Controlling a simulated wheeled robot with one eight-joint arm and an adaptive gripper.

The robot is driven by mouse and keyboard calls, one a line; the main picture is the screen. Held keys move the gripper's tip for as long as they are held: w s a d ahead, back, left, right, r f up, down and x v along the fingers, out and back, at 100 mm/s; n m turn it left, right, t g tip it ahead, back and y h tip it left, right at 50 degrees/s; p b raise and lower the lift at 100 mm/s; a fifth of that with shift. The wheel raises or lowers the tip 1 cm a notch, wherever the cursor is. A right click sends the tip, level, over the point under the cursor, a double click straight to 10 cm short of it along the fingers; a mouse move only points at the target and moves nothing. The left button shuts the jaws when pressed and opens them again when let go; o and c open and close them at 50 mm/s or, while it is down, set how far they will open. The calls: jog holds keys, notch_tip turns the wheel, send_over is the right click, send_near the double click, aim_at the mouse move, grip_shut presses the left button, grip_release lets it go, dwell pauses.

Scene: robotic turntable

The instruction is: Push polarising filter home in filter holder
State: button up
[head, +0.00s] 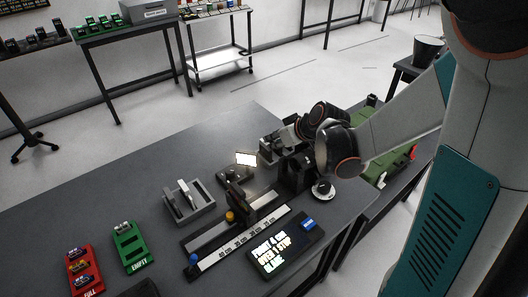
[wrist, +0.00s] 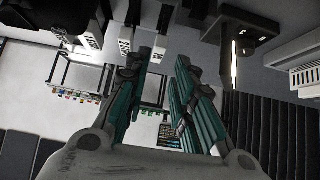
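My gripper (head: 268,153) is above the table, its tips close behind and to the right of a small bright white panel (head: 246,158). A grey holder (head: 208,208) with upright, pale-topped plates (head: 186,194) sits left of the panel. I cannot tell which piece is the polarising filter or how deep it sits.
A rail (head: 240,240) with a yellow knob (head: 231,216) and a blue knob (head: 193,258) lies in front. A display (head: 292,256) is at front right. Red (head: 91,289) and green (head: 137,260) racks are at left. The table's back left is clear.

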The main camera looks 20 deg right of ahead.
aim_at(266, 152)
jog(key=shift+b+x, duration=1.35)
jog(key=shift+x, duration=1.85)
jog(key=shift+d+r, duration=0.1)
jog(key=shift+d, duration=0.05)
grip_shut()
